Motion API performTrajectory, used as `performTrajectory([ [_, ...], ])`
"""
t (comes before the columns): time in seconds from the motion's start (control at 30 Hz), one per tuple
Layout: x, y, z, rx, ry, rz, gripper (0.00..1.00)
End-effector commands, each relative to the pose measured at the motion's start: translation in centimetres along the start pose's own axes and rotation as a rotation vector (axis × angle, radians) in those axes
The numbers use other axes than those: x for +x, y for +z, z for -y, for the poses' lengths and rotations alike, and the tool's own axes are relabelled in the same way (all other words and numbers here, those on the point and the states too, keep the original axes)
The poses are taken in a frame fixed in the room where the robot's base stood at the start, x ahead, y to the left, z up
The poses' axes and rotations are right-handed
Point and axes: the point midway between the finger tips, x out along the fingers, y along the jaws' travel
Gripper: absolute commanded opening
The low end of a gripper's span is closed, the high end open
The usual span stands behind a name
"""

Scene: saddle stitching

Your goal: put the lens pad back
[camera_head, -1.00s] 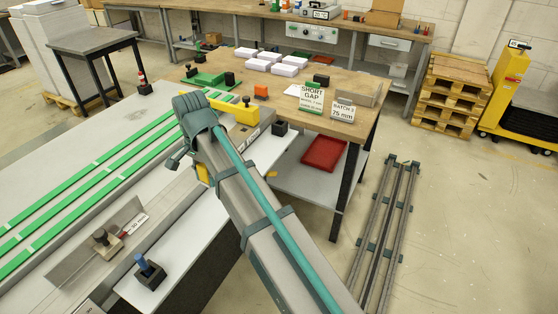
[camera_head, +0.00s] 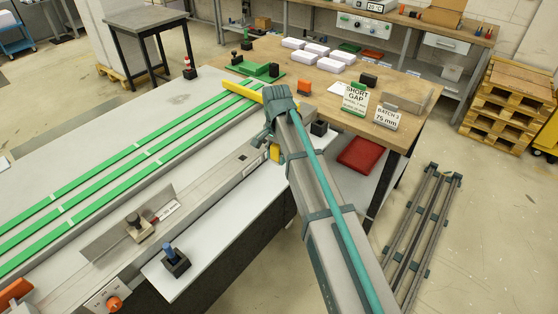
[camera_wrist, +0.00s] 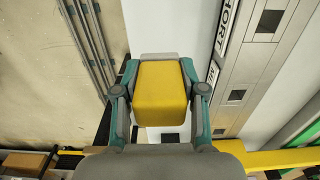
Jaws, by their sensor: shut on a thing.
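My gripper (camera_wrist: 160,82) is shut on a yellow block (camera_wrist: 160,95) with a grey strip along its far edge. I cannot tell for sure whether this block is the lens pad. In the head view the yellow block (camera_head: 274,152) shows just below my gripper (camera_head: 270,139), by the right edge of the long grey machine bed. A yellow bar (camera_head: 257,91) passes behind my wrist in the head view; it also shows at the lower right of the wrist view (camera_wrist: 285,159).
A black holder with a blue knob (camera_head: 173,259) stands on the white side shelf. A small black block (camera_head: 319,128) stands right of my wrist. The wooden bench carries white stacks (camera_head: 313,55), a SHORT GAP card (camera_head: 355,98) and a BATCH card (camera_head: 387,116). A red tray (camera_head: 362,153) lies below.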

Motion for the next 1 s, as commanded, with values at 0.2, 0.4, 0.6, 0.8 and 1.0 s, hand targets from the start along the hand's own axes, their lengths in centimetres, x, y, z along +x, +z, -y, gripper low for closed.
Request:
performTrajectory([
  [0.2,2.8,-2.1,1.1,0.001,0.001,0.001,0.06],
  [0.4,3.7,-2.7,1.4,0.0,0.001,0.0,0.06],
  [0.6,5.7,-3.1,1.6,0.0,0.002,0.002,0.06],
  [0.8,7.5,-3.1,1.7,0.0,0.0,0.0,0.06],
  [1.0,7.5,-3.1,1.7,0.0,0.0,0.0,0.06],
])
